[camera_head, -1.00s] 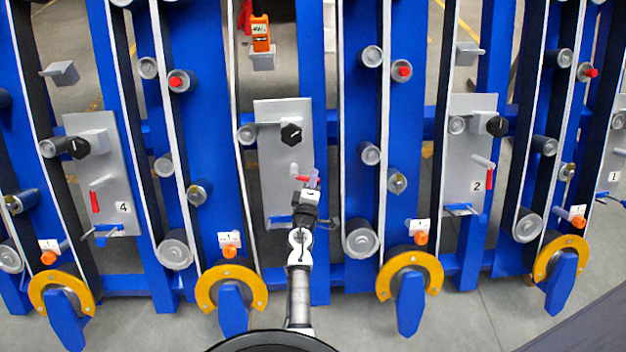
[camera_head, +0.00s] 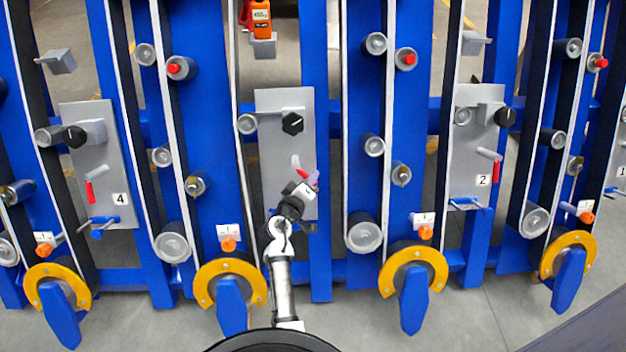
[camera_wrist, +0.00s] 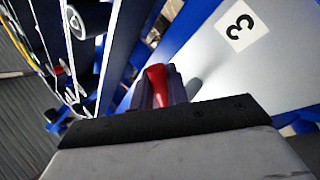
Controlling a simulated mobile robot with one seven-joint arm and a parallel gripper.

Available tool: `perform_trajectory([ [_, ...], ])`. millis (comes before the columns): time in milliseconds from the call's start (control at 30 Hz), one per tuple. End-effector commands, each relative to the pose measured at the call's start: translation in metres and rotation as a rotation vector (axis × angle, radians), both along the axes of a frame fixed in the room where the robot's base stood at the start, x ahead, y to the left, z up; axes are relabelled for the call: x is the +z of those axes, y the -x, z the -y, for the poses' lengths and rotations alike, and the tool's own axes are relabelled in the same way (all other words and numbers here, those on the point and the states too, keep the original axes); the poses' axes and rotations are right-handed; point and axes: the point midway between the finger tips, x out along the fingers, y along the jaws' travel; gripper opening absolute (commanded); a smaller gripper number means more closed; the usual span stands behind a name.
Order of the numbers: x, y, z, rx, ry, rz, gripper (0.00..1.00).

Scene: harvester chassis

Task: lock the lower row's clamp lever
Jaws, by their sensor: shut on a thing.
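The red-handled clamp lever (camera_head: 311,178) is on the middle grey plate (camera_head: 268,150), below a black knob. It slants down and to the right from its pale pivot. My gripper (camera_head: 304,190) reaches it from below and hides part of the plate's lower end. In the wrist view, the red handle (camera_wrist: 158,82) stands between the two grey fingers of my gripper (camera_wrist: 161,92), which are shut on it. The plate (camera_wrist: 213,65) with a label 3 (camera_wrist: 241,26) is right beside the fingers. Whether the lever is locked cannot be told.
A black knob (camera_head: 292,123) sits above the lever. Similar plates, labelled 4 (camera_head: 98,150) and 2 (camera_head: 470,145), stand to either side with their own red levers. Blue uprights, belts and rollers flank the middle plate. Yellow-rimmed wheels (camera_head: 230,267) line the bottom.

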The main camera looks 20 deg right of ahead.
Motion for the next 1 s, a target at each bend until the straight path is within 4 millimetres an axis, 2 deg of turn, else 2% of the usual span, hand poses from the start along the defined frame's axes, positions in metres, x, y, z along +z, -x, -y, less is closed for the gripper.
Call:
perform_trajectory([
  [600,-0.013,-0.001,-0.029,-0.282,-0.476,0.138,0.00],
  [1000,-0.014,-0.003,-0.040,-0.398,-0.665,0.193,0.00],
])
